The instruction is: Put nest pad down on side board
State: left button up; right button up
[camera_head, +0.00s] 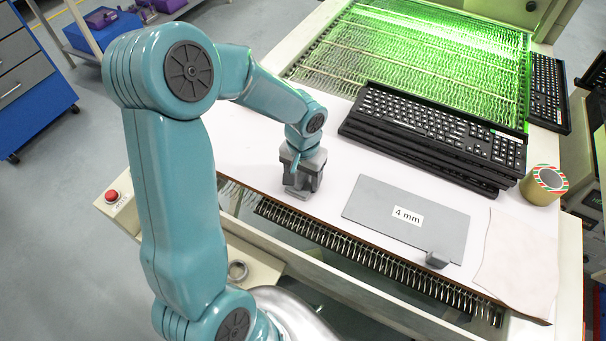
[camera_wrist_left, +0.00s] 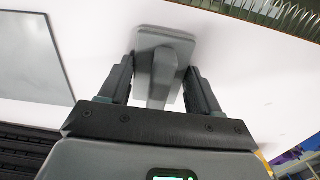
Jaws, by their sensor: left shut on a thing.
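My left gripper (camera_head: 302,176) points down over the white side board (camera_head: 245,140), near its front edge and left of the grey plate. In the left wrist view, its two black fingers (camera_wrist_left: 160,80) are shut on the upright grey grip of a small grey pad with rounded corners, which I take as the nest pad (camera_wrist_left: 168,36). In the head view the pad is mostly hidden by the gripper. It is at or just above the board; I cannot tell whether it touches. My right gripper is not in view.
A grey plate (camera_head: 375,207) labelled "4 mm" lies on the board with a small grey block (camera_head: 437,260) at its front edge. Stacked black keyboards (camera_head: 430,125), a tape roll (camera_head: 543,184) and a pale sheet (camera_head: 520,260) are to the right. A green-lit bed (camera_head: 420,50) lies behind.

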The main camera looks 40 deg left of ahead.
pick_arm(q)
jog(key=o, duration=1.1)
jog(key=shift+w+f, duration=0.1)
jog(key=shift+w, duration=0.05)
jog(key=shift+r, duration=0.25)
jog(key=shift+r+p, duration=0.35)
notch_tip(320, 180, up, 10)
jog(key=shift+r+p, duration=0.1)
jog(key=shift+p, duration=0.25)
jog(key=shift+r, duration=0.55)
